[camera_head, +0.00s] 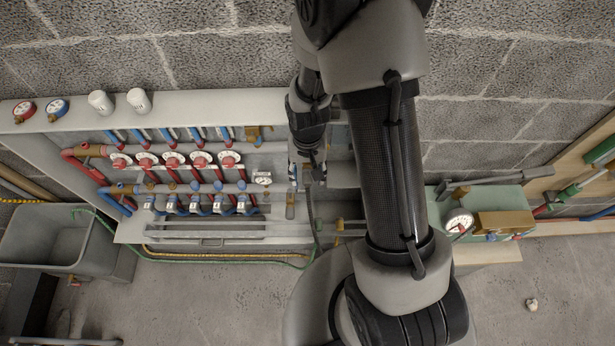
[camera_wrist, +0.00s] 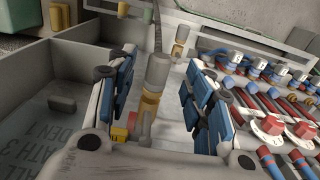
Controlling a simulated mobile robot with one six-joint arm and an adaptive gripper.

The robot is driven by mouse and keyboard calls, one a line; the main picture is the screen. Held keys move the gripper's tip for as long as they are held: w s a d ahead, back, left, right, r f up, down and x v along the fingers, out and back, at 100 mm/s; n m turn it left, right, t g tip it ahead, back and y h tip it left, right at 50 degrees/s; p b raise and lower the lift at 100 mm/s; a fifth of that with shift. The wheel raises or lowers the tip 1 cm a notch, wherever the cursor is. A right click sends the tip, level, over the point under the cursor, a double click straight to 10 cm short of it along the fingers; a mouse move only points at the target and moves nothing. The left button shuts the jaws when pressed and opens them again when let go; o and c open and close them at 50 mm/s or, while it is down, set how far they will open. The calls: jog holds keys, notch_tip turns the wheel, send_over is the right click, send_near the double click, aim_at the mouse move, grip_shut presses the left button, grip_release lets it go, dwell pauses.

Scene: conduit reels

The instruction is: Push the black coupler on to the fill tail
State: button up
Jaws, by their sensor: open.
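My gripper (camera_wrist: 160,62) is open, its blue-padded fingers on either side of a grey cylinder (camera_wrist: 158,72) on a brass fitting (camera_wrist: 149,104). I cannot tell whether the fingers touch it. This may be the fill tail, but I cannot be sure. No black coupler can be made out with certainty in either view. In the head view my gripper (camera_head: 307,176) is small, at the right end of the manifold (camera_head: 180,188), partly hidden by my arm.
A second brass fitting with a grey top (camera_wrist: 180,42) stands beyond the fingers. A grey tray (camera_wrist: 30,125) holding a small dark block (camera_wrist: 62,103) is at left. Red and blue valves (camera_wrist: 270,125) crowd the right. A green hose (camera_head: 200,262) lies below the cabinet.

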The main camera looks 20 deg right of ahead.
notch_tip(320, 180, up, 8)
jog(key=shift+r, duration=0.2)
dwell(0.5)
jog(key=s+r+n+t, duration=0.1)
jog(key=s+r+t, duration=0.1)
jog(key=s+r, duration=0.6)
jog(key=s+r+n+t, duration=0.2)
jog(key=s+r, duration=0.6)
jog(key=r, duration=0.6)
jog(key=shift+s+a+n+t, duration=0.15)
jog(key=shift+n+t, duration=0.15)
